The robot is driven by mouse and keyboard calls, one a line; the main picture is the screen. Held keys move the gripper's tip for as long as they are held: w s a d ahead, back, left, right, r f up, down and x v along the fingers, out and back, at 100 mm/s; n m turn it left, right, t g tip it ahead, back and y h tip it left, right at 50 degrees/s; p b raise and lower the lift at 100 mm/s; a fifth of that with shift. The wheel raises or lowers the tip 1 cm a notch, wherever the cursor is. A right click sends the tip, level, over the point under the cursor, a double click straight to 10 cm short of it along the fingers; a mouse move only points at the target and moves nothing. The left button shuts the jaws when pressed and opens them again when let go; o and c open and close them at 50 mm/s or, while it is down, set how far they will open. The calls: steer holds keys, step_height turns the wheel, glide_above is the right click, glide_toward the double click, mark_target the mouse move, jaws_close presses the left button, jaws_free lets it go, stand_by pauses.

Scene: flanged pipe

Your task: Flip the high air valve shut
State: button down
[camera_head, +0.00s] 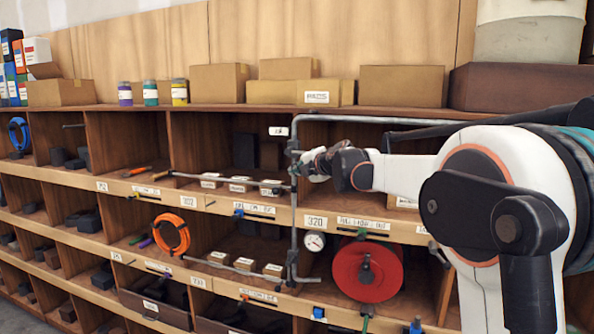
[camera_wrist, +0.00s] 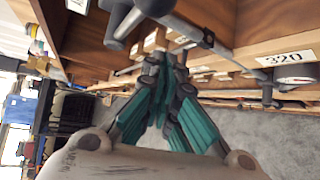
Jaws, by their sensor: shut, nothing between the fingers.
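A grey flanged pipe (camera_head: 294,225) runs down the front of the shelf, with a bend at its top and thin side branches going left at two heights. My gripper (camera_head: 309,165) is beside the upper part of this pipe, close to the upper branch (camera_head: 235,181). The high air valve's handle cannot be made out; my gripper covers part of that area. In the wrist view the pipe (camera_wrist: 205,35) crosses above the teal fingers of my gripper (camera_wrist: 163,62), which are shut with nothing between them. Whether the fingers touch the pipe or valve cannot be told.
A round gauge (camera_head: 313,242) and a red hose reel (camera_head: 367,270) sit to the lower right of the pipe. Wooden cubbies surround it, with an orange hose coil (camera_head: 171,234) to the left. Cardboard boxes (camera_head: 402,86) stand on top. Open floor (camera_wrist: 235,125) shows in the wrist view.

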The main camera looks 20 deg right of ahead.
steer(key=s+a+r, duration=0.3)
steer(key=s+r, duration=0.2)
steer(key=r, duration=0.1)
steer(key=shift+r, duration=0.35)
steer(key=shift+w, duration=0.15)
steer(key=shift+b, duration=0.3)
